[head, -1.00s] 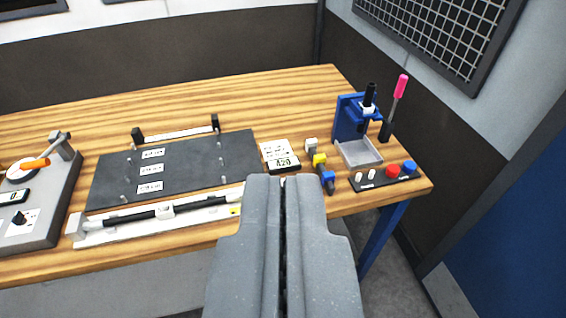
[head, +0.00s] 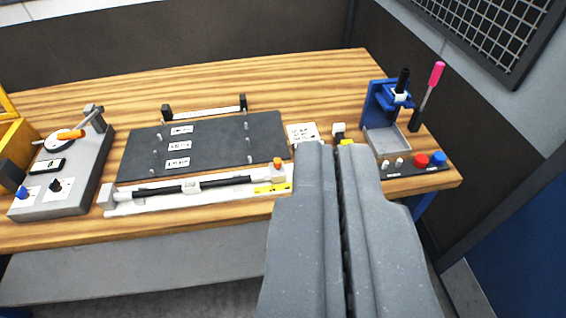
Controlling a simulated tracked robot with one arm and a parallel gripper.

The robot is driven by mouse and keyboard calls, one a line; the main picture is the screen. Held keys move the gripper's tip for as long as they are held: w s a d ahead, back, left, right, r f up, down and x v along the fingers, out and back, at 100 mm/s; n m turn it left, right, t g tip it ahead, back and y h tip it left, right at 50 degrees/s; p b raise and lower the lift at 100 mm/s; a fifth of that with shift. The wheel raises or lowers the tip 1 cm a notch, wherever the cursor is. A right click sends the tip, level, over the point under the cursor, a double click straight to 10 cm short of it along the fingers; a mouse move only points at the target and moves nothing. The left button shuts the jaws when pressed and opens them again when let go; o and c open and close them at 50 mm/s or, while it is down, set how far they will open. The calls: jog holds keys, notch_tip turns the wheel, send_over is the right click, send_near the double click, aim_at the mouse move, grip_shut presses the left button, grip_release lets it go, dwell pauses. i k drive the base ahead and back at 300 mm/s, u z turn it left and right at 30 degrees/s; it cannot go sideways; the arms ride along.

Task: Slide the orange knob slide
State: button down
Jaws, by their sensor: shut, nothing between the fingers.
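A small orange knob (head: 278,162) stands upright on a pale post at the right end of a long white rail base (head: 215,203). A yellow strip (head: 272,187) lies just in front of the knob. A black rod (head: 160,189) and a white block (head: 192,186) sit along the rail. My gripper (head: 334,147) is shut and empty. In the picture its tips are to the right of the knob and slightly higher, apart from it. The fingers hide part of the table right of the rail.
A dark plate with pegs and labels (head: 215,146) lies behind the rail. A grey unit with an orange lever (head: 92,165) stands at left. A blue press (head: 378,103), a pink-handled tool (head: 437,73) and red and blue buttons (head: 421,160) are at right. The table's back is clear.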

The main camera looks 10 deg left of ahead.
aim_at(277, 171)
jog(key=u, duration=0.05)
jog(key=k, duration=0.55)
jog(key=z, duration=0.4)
jog(key=i, duration=1.55)
jog(key=u, duration=0.3)
